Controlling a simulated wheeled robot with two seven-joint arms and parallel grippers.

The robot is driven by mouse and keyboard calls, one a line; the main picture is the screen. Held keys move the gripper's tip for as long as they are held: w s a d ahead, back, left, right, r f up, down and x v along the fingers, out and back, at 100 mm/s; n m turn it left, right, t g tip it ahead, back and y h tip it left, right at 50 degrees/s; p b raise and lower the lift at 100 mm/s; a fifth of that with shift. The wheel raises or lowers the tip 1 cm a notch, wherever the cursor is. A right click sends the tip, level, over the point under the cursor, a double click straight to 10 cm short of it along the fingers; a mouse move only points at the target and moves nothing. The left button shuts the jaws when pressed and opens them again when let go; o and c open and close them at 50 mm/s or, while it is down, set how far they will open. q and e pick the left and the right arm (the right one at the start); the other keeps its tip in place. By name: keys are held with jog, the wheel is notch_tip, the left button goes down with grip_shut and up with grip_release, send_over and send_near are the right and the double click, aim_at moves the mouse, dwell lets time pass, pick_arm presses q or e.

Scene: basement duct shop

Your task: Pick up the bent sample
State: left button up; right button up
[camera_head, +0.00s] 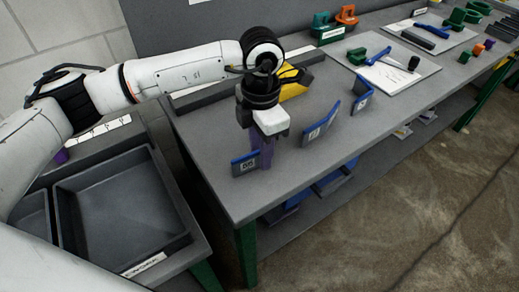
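Three blue sheet pieces with small white labels stand upright on the grey workbench (300,168). The nearest blue piece (237,167) is beside the fingers of my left gripper (262,160), which point down at the bench. The middle blue piece (322,123) is the longest and looks bent, with its right end angled up the picture. The far blue piece (362,94) stands to its right. The labels are too small to read surely. I cannot tell whether my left gripper's fingers are apart or touch the nearest piece. My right gripper is out of view.
A black tray (125,150) stands on a lower surface at left. A yellow-and-black tool (296,86) lies behind my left gripper. White boards (412,82) with blue and green tools, and orange and green blocks (346,14), are farther right. The bench's front edge is clear.

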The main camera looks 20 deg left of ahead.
pick_arm(q)
grip_shut()
jog(key=shift+r, duration=0.1)
